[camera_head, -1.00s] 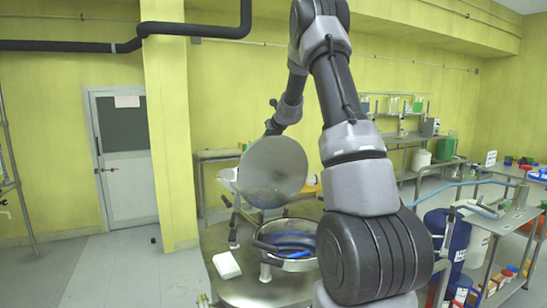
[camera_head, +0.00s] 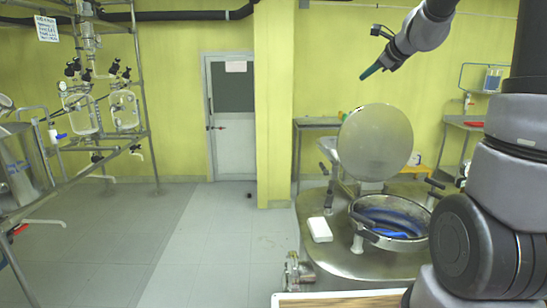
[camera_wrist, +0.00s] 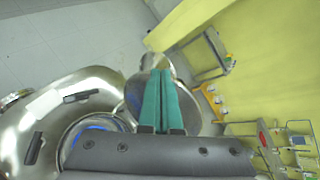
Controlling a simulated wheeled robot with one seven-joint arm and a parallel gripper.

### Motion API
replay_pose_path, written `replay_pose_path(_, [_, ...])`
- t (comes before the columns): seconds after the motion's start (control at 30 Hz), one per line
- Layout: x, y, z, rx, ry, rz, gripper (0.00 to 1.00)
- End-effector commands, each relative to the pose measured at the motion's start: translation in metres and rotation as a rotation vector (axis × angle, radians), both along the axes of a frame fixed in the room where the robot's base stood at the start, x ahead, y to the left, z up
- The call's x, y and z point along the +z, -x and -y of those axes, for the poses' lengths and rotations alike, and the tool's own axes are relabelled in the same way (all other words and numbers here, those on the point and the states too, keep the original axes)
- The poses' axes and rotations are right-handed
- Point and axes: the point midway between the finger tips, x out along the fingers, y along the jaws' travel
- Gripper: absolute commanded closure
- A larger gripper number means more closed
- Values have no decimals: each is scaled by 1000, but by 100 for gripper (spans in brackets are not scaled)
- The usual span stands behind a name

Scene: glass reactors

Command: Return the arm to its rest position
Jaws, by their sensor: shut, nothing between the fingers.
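My gripper (camera_head: 371,72) is in the air at the upper right of the head view, above the round open lid of the metal vessel. Its green fingers point down and to the left. The wrist view shows the two green fingers (camera_wrist: 161,76) side by side, shut with nothing between them. My arm reaches in from the right edge of the head view, and part of it is cut off there.
The steel vessel (camera_head: 351,208) has an open basin with blue inside (camera_head: 395,222) and an upright round lid (camera_head: 376,141). A white block (camera_head: 320,229) lies on its top. A glass reactor rack (camera_head: 135,70) stands at left. The floor (camera_head: 215,225) between is clear.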

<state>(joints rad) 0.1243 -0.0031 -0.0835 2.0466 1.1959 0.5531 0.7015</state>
Motion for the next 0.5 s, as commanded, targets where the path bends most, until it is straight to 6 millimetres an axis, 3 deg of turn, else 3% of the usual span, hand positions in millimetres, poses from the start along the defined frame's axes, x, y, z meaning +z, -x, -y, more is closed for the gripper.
replay_pose_path(0.03, [9, 26, -16, 91, 90, 21, 100])
replay_pose_path(0.2, [15, 111, -55, 397, 420, 79, 100])
replay_pose_path(0.33, [8, 177, -71, 620, 677, 115, 100])
replay_pose_path(0.5, [-14, 255, -74, 887, 1005, 143, 100])
